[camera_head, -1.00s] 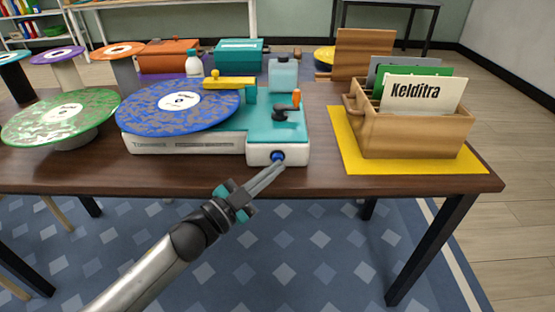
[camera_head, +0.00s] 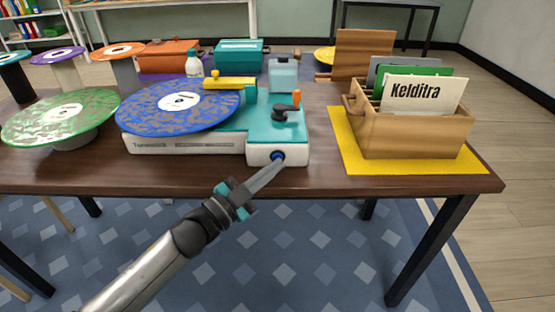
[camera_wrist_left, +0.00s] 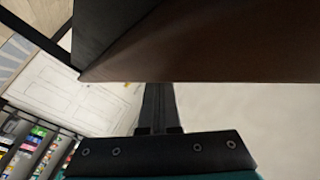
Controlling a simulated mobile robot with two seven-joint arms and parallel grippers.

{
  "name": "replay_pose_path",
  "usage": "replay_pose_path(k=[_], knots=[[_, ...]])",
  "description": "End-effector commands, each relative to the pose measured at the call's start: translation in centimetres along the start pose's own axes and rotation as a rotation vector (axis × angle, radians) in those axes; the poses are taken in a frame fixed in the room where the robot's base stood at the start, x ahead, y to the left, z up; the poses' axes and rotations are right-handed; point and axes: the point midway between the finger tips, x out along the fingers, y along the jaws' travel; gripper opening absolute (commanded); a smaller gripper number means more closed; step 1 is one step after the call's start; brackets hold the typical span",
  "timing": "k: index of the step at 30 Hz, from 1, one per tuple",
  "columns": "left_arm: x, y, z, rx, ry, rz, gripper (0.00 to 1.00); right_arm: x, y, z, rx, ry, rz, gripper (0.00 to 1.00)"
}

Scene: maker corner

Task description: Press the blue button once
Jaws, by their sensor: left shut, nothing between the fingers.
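The blue button (camera_head: 278,155) is a small round knob on the white front face of the teal and white turntable (camera_head: 273,122). A blue speckled record (camera_head: 150,112) lies on the turntable's platter. My left gripper (camera_head: 280,164) is shut and empty, its fingertips at the lower edge of the button; I cannot tell whether they touch it. In the left wrist view the closed fingers (camera_wrist_left: 158,95) point towards the dark table edge, and the button is hidden there. My right gripper is not in view.
The turntable stands near the front edge of the brown table (camera_head: 325,181). A wooden record crate (camera_head: 413,136) on a yellow mat (camera_head: 348,150) is to the right. A green record (camera_head: 40,122) on a stand is at the left. A light blue container (camera_head: 283,76) is behind.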

Motion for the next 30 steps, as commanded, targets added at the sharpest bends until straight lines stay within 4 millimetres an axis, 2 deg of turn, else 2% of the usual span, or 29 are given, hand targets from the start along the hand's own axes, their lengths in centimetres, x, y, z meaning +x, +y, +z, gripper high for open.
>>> replay_pose_path(k=[10,22,30], knots=[[-1.2,0.8,-0.9,-0.002,-0.002,0.000,0.00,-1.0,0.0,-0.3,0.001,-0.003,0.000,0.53],[-1.5,1.0,-1.0,-0.001,-0.001,0.000,0.00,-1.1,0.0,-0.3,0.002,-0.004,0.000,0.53],[-3.2,2.2,-2.5,-0.003,-0.001,0.000,0.00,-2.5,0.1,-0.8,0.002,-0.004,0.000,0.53]])
